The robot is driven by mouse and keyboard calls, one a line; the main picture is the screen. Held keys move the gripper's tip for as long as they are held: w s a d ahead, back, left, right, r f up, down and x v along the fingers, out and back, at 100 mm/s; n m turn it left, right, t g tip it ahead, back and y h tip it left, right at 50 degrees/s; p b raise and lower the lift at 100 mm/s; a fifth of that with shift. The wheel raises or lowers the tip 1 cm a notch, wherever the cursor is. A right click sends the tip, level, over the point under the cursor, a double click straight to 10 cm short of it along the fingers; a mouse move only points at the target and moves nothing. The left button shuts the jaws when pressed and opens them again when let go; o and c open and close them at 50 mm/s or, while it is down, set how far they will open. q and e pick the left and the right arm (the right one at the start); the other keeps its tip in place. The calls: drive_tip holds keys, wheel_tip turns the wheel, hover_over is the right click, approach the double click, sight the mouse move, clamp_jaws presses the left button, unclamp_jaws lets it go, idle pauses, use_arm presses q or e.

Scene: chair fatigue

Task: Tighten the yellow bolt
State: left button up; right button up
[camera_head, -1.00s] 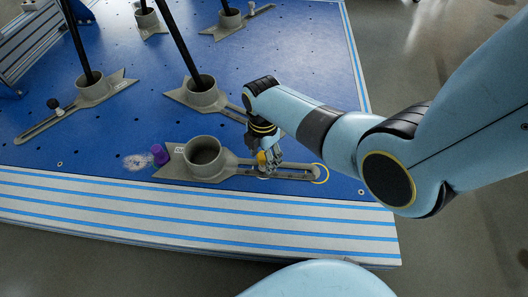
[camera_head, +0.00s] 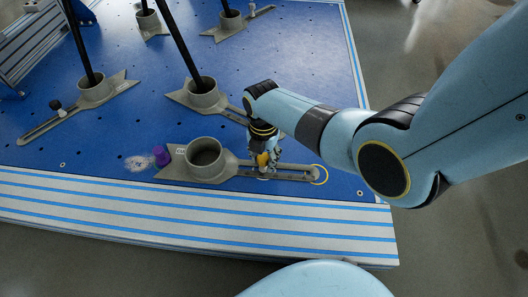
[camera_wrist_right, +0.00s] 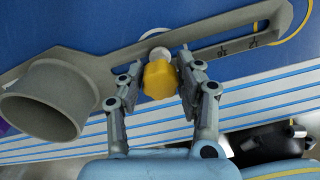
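The yellow bolt (camera_wrist_right: 160,79) stands in the slot of the grey chair-leg bracket (camera_head: 205,158) at the front of the blue platform. In the head view the bolt (camera_head: 263,159) is partly hidden by the fingers. My right gripper (camera_wrist_right: 161,75) points down over it, with one fingertip on each side, close against the bolt's head. It also shows in the head view (camera_head: 263,163). A pale round washer or disc (camera_wrist_right: 159,53) shows beside the bolt in the slot. My left gripper is not in view.
A purple cap (camera_head: 162,155) stands at the bracket's left end. A black leg stands in the bracket (camera_head: 202,95) behind, near my right forearm. More brackets with legs stand farther back. The striped front edge (camera_head: 200,215) is clear.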

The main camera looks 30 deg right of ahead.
clamp_jaws()
drive_tip(key=m, duration=0.2)
drive_tip(key=shift+r+m+p, duration=0.1)
drive_tip(key=shift+m+p, duration=0.2)
drive_tip(key=shift+p, duration=0.05)
drive_tip(key=shift+m, duration=0.7)
drive_tip(key=m, duration=0.3)
drive_tip(key=shift+p, duration=0.4)
drive_tip(key=shift+m, duration=0.5)
drive_tip(key=m, duration=0.3)
drive_tip(key=shift+m, duration=0.5)
